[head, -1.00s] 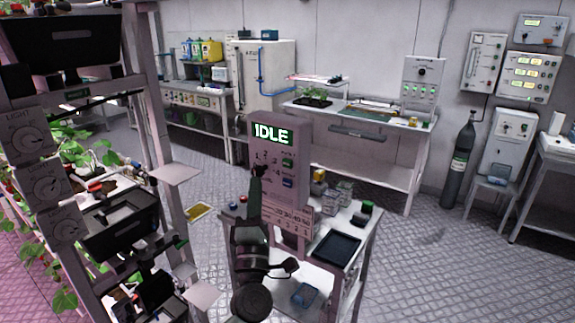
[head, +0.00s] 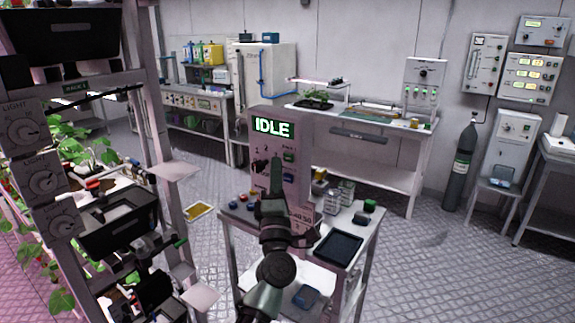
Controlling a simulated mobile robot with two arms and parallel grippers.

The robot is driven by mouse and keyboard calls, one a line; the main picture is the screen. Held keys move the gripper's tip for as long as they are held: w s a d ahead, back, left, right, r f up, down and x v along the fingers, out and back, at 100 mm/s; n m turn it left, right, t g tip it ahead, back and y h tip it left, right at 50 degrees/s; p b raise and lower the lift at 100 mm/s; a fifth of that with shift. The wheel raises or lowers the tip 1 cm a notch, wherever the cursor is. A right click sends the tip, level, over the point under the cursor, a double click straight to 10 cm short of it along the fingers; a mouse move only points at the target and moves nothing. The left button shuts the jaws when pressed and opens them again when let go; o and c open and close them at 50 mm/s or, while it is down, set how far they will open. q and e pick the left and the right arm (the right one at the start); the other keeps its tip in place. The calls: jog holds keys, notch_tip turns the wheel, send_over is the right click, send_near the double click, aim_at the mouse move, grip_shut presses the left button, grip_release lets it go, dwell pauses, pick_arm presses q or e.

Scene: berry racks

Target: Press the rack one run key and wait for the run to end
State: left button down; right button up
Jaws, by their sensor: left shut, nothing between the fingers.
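The control box (head: 262,142) stands upright on the cart, and its green-lit display (head: 272,127) reads IDLE. A green key (head: 289,156) sits on the right of its face, with a blue key (head: 288,179) lower down. Small labels beside the keys are too small to read surely. My left gripper (head: 275,162) is shut and empty, its tip raised in front of the box face just left of the green key. It hides part of the dial area and lower panel. Whether it touches the box cannot be told. My right gripper is not in view.
The cart (head: 366,262) carries a black tray (head: 338,248), small boxes and several coloured caps. A plant rack (head: 148,130) with dials and shelves stands close on the left. Open floor (head: 430,250) lies to the right. A bench (head: 375,155) stands behind.

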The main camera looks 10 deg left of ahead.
pick_arm(q)
jog(key=shift+w+d, duration=0.2)
jog(key=shift+w, duration=0.35)
jog(key=shift+w+b, duration=0.15)
jog(key=shift+b, duration=0.15)
dwell(1.5)
jog(key=shift+w+d, duration=0.15)
jog(key=shift+w, duration=0.1)
jog(key=shift+w+d+b, duration=0.15)
jog(key=shift+w+b, duration=0.25)
dwell(0.7)
jog(key=shift+s+r, duration=0.1)
jog(key=shift+s, duration=0.05)
jog(key=shift+s+a+p, duration=0.3)
jog(key=shift+s+p, duration=0.25)
jog(key=shift+s, duration=0.15)
